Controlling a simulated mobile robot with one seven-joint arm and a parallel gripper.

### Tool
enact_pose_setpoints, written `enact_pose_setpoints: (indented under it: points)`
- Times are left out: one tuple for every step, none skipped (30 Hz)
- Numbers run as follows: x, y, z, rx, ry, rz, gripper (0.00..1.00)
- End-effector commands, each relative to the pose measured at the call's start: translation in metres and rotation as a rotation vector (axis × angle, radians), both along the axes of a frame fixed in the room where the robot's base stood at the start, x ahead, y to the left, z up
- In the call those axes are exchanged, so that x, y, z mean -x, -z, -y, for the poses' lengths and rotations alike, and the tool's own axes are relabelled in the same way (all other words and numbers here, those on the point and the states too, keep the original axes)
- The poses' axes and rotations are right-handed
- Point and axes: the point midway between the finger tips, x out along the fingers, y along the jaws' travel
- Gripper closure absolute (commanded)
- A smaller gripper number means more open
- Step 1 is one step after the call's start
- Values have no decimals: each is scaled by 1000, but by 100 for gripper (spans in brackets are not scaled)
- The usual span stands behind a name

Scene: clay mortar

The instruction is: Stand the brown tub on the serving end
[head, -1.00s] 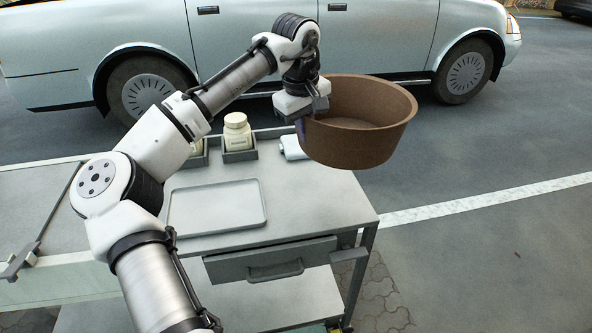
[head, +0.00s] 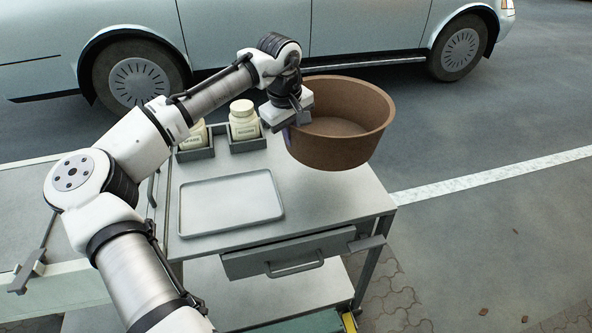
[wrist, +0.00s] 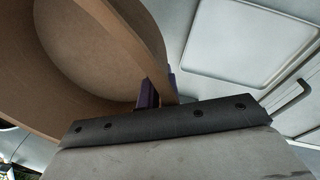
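The brown tub (head: 342,150) is a wide, round, open vessel, upright and seemingly empty inside. It hangs in the air over the right end of the grey cart top (head: 330,205). My gripper (head: 290,133) is shut on the left side of the tub's rim. In the wrist view the purple-padded fingers (wrist: 157,92) pinch the wall of the tub (wrist: 90,45). The tub hides part of the cart top behind it. I see no label that marks a serving end.
A flat pale tray (head: 230,203) lies on the cart, left of the tub. Two lidded jars, the right one (head: 243,122) and left one (head: 196,137), stand in dark holders behind it. A drawer (head: 290,256) sits below the front edge. A car (head: 350,25) stands behind.

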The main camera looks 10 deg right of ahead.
Motion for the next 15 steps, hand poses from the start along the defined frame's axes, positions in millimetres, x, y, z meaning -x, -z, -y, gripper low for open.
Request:
enact_pose_setpoints:
  points:
    - [0, 10, -1, -1, 0, 0, 100]
    - [1, 18, -1, -1, 0, 0, 100]
    - [0, 29, -1, -1, -1, 0, 100]
    - [0, 37, -1, -1, -2, 0, 100]
    - [0, 44, -1, -1, -2, 0, 100]
    - [0, 54, 0, -1, -1, -1, 100]
    - [0, 61, 0, 0, -2, 0, 100]
    - [0, 67, 0, 0, -2, 1, 100]
    - [0, 74, 0, 0, -2, 1, 100]
    - [0, 79, 0, 0, -2, 2, 100]
    - [-1, 83, 0, 0, -2, 2, 100]
    - [-1, 87, 0, 1, -2, 2, 100]
    - [-1, 89, 0, 1, -2, 2, 100]
    - [-1, 91, 0, 1, -2, 2, 100]
    - [-1, 94, 0, 1, -2, 2, 100]
